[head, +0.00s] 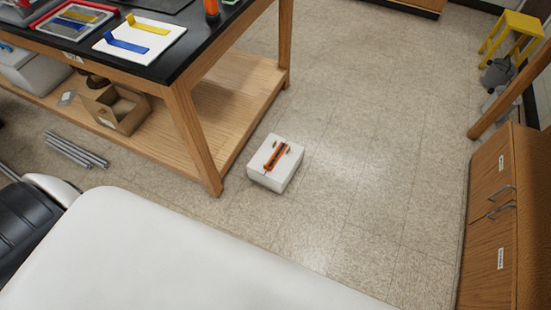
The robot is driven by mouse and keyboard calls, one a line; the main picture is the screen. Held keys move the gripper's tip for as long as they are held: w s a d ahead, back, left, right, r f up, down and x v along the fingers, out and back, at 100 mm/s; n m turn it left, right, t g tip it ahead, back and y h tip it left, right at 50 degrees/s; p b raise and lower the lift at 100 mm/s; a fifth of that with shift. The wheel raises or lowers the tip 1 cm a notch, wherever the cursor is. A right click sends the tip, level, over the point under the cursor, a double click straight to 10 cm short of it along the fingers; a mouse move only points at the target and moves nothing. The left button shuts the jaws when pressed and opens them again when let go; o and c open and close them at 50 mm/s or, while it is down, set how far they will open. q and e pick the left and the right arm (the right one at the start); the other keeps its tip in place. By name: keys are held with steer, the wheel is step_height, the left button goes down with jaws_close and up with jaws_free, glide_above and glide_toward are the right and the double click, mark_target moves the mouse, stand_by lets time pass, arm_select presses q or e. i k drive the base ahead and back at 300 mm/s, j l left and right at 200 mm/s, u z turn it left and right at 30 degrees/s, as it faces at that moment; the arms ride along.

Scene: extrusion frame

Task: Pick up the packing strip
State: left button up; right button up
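No item is clearly recognisable as the packing strip. On the black-topped workbench (172,42), a white board (160,34) carries a bent blue strip (126,44) and a bent yellow strip (147,25). A tray (72,20) beside it also holds a blue and a yellow piece. On the floor, a white block (272,177) has a long orange and dark item (276,156) lying on top, with small brownish pieces beside it. Neither of my grippers is in view.
An open cardboard box (118,112) stands on the bench's lower shelf. Several grey metal bars (76,150) lie on the floor at left. A wooden cabinet (492,226) with metal handles is at right, a yellow stool (512,32) behind. The floor between is clear.

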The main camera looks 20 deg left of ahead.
mark_target(277, 156)
steer(key=i+u, duration=0.15)
steer(key=u, duration=0.3)
steer(key=i+l+u, duration=0.1)
steer(key=u, duration=0.35)
steer(key=i+l+u, duration=0.1)
steer(key=u, duration=0.3)
